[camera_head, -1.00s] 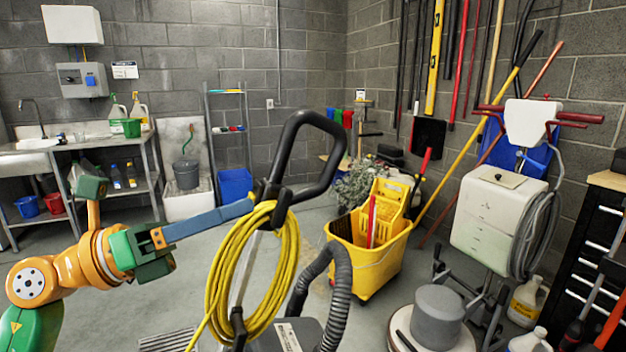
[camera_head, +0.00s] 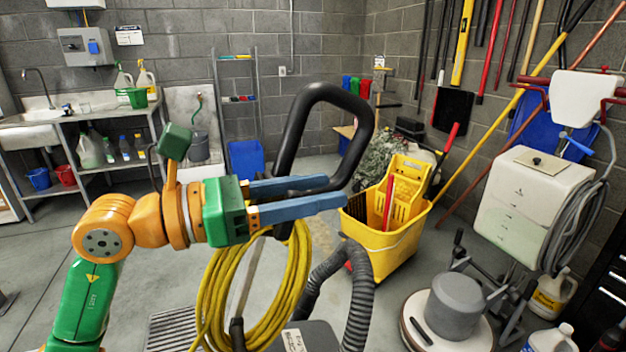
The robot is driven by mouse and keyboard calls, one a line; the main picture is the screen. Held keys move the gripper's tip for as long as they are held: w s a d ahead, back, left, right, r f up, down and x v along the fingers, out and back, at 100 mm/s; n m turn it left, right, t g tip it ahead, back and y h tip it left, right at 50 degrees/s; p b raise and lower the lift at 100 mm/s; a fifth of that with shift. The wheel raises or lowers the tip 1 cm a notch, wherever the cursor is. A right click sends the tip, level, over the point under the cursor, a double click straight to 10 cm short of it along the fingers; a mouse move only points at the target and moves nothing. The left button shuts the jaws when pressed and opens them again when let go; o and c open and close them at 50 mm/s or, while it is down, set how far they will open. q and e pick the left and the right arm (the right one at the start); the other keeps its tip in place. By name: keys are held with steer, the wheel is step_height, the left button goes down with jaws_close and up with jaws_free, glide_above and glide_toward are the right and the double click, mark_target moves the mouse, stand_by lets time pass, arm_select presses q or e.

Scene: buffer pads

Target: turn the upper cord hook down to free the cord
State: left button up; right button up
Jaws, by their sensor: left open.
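A yellow cord (camera_head: 212,293) hangs coiled on the handle shaft of a dark machine with a black loop handle (camera_head: 292,130). My left gripper (camera_head: 337,192) is open, its two blue fingers pointing right across the handle at the top of the coil. One finger is higher and farther back, the other lower and nearer. The upper cord hook is hidden behind the fingers, or cannot be made out. I cannot tell whether the fingers touch the handle or cord. A dark lower fitting (camera_head: 237,328) shows at the coil's bottom. My right gripper is not in view.
A grey ribbed hose (camera_head: 360,300) rises right of the coil. A yellow mop bucket (camera_head: 385,245) stands behind it. A floor machine (camera_head: 452,308) and a white tank (camera_head: 530,205) stand at right. The floor at left is mostly clear.

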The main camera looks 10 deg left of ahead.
arm_select(q)
jaws_close()
steer(key=shift+r+p, duration=0.1)
steer(key=shift+p, duration=0.4)
step_height(320, 180, down, 10)
steer(key=s+a+g+y+p, duration=0.1)
steer(key=g+y+p, duration=1.2)
steer(key=y+p, duration=0.5)
steer(key=shift+a+y, duration=0.2)
steer(key=shift+y, duration=0.8)
steer(key=shift+a, duration=0.1)
